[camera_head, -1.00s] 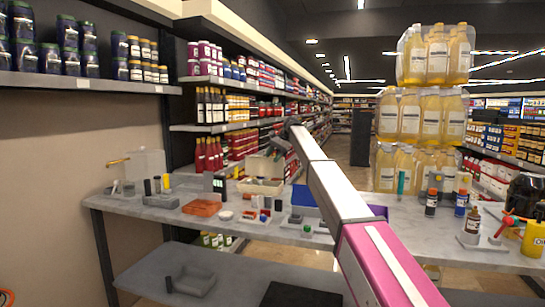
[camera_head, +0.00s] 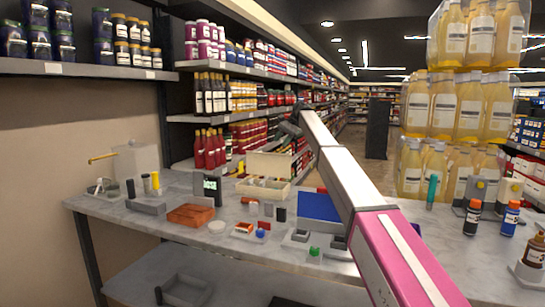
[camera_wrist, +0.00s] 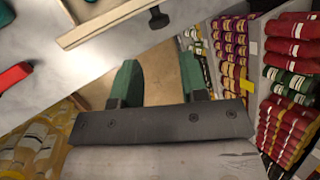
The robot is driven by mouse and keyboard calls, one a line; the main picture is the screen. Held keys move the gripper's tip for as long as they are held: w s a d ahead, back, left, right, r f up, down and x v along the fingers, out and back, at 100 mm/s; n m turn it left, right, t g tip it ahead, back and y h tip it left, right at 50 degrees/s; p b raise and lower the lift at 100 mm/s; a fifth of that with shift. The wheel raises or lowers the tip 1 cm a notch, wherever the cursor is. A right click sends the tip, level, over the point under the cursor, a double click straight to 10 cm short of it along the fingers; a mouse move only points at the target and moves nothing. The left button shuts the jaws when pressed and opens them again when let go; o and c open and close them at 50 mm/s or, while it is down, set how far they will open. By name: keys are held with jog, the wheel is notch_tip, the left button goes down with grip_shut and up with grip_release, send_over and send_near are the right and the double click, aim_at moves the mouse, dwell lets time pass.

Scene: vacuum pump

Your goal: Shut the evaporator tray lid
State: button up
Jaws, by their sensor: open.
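The evaporator tray appears to be the cream box (camera_head: 283,198) towards the back of the marble counter. Its cream lid (camera_head: 272,164) stands raised at the rear, so the tray is open. My gripper (camera_head: 288,124) is small and dark at the arm's end in the head view, above and beyond the lid. In the wrist view my gripper (camera_wrist: 160,62) has two green fingers spread apart with nothing between them. A cream edge (camera_wrist: 110,22) with a dark knob shows at the top there, apart from the fingers; I cannot tell whether it is lid or tray.
Stacked yellow bottles (camera_head: 430,110) stand at right. Stocked shelves (camera_head: 240,65) rise behind, left of the aisle.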

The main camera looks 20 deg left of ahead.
aim_at(272, 155)
jog(key=x, duration=0.8)
jog(key=shift+a+f, duration=0.1)
jog(key=shift+f, duration=0.25)
jog(key=shift+s, duration=0.1)
grip_shut()
